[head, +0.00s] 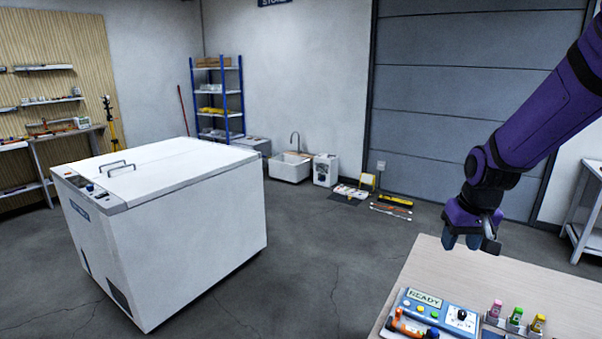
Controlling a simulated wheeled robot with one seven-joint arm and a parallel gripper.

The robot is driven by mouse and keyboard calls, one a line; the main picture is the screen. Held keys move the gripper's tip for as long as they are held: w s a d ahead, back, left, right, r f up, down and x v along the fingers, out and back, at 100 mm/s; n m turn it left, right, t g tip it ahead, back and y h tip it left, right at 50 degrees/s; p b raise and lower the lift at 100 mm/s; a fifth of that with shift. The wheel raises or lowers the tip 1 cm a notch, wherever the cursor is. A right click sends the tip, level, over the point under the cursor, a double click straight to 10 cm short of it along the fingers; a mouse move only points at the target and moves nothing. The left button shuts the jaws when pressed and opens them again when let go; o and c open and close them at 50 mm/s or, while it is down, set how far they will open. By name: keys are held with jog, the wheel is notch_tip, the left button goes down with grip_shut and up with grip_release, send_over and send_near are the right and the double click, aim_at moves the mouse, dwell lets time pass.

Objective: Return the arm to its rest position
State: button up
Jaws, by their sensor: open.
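My purple arm (555,110) reaches in from the upper right of the head view. My gripper (470,241) hangs from it with the fingers pointing down, above the far edge of the light wooden table (455,272). The gripper is open, and I see nothing between its fingers. It is apart from the things on the table.
A large white chest (190,235) stands left. Open floor (330,260) lies between chest and table.

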jog(key=s+a+r+t, duration=0.1)
jog(key=s+r, duration=0.6)
jog(key=s, duration=0.5)
jog(key=s+a+r+t, duration=0.1)
jog(key=s+a+r, duration=0.1)
jog(key=s+r, duration=0.6)
jog(key=s, duration=0.3)
jog(key=shift+s+a+r+t, duration=0.2)
jog(key=shift+s+t, duration=0.15)
jog(key=shift+t, duration=0.05)
